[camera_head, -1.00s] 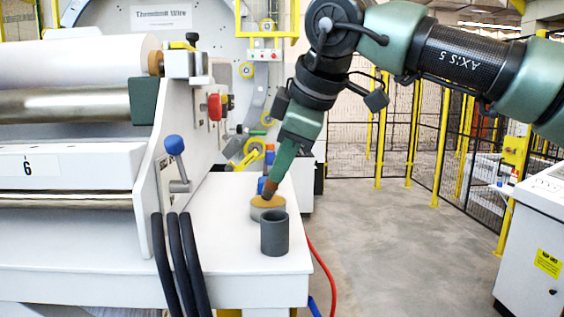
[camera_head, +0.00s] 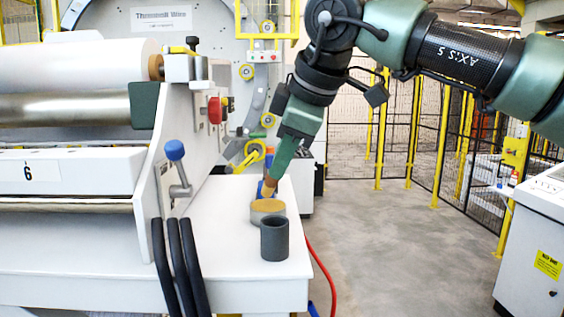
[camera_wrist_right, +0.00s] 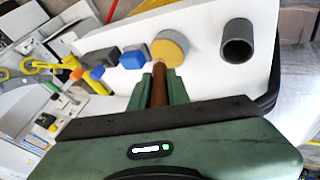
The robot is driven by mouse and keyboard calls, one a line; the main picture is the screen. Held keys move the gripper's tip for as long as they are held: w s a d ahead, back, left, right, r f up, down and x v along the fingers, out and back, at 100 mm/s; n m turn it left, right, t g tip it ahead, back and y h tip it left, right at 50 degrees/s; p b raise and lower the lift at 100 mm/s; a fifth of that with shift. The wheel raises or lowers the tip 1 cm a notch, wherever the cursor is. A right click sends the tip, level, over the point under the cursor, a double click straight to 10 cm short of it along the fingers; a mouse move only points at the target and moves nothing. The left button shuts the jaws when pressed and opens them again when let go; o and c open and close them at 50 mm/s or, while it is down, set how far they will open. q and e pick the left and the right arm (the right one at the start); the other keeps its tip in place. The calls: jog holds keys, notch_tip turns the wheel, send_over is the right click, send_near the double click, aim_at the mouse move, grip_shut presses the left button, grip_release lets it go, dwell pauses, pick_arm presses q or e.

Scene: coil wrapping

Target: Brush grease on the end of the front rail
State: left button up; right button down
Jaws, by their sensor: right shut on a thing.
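My right gripper (camera_head: 277,172) is shut on a brown-handled brush (camera_head: 269,188), pointing down. The brush also shows in the right wrist view (camera_wrist_right: 159,88), between the green fingers (camera_wrist_right: 161,88). A round grey tin with a yellow-brown top (camera_head: 267,206) stands on the white table; the brush's lower end is at its far edge. In the wrist view the brush points at the rim of the tin (camera_wrist_right: 170,46); I cannot tell whether it touches. A long metal rail (camera_head: 60,204) runs along the machine's front at left; I cannot tell whether it is the front rail. My left gripper is out of view.
A dark grey open cup (camera_head: 274,240) stands just in front of the tin. Blue (camera_wrist_right: 134,59) and grey blocks lie beside the tin. Black hoses (camera_head: 180,262) hang over the table's left part. A blue-knobbed lever (camera_head: 175,150) stands on the machine's side plate.

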jog(key=shift+r+p, duration=1.5)
jog(key=shift+r, duration=1.25)
